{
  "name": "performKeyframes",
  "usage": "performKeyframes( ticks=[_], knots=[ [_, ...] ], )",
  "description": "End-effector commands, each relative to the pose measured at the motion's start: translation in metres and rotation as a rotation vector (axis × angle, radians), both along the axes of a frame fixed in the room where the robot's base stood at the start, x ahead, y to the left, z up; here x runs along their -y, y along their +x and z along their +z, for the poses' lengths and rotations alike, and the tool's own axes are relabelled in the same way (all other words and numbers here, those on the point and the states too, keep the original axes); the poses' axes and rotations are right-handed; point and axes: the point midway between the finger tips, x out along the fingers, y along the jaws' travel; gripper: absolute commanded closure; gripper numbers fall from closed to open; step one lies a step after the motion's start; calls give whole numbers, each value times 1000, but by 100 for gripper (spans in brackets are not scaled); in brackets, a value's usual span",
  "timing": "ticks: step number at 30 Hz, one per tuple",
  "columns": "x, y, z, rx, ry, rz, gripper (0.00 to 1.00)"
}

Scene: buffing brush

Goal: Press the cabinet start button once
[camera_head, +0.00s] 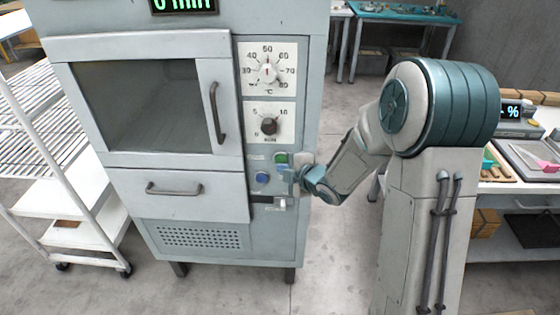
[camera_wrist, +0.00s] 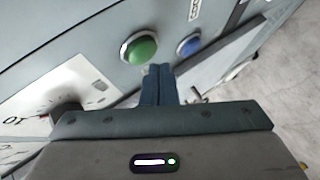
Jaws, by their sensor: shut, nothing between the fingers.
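The cabinet (camera_head: 180,175) is a tall grey unit with a control panel on its right side. A green button (camera_head: 281,158) and a blue button (camera_head: 262,177) sit low on this panel. In the wrist view, the green button (camera_wrist: 141,48) is left of centre and the blue button (camera_wrist: 188,46) is to its right. I cannot read which is labelled start. My gripper (camera_head: 293,175) is at the panel's right part, close to the buttons. In the wrist view, its fingers (camera_wrist: 159,70) are shut and empty, with tips just below the gap between the buttons. Contact is not clear.
Two dials, a temperature dial (camera_head: 267,72) and a timer dial (camera_head: 269,125), are above the buttons. The cabinet's window door (camera_head: 150,95) and drawer (camera_head: 190,195) are closed. A white rack cart (camera_head: 85,195) stands left; a workbench (camera_head: 510,180) stands right.

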Motion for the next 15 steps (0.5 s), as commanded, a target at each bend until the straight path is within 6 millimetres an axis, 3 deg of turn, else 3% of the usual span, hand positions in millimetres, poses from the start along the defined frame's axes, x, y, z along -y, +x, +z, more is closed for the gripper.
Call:
performKeyframes(
  ticks=[15],
  knots=[
    [0, 7, 0, 0, 0, 0, 100]
  ],
)
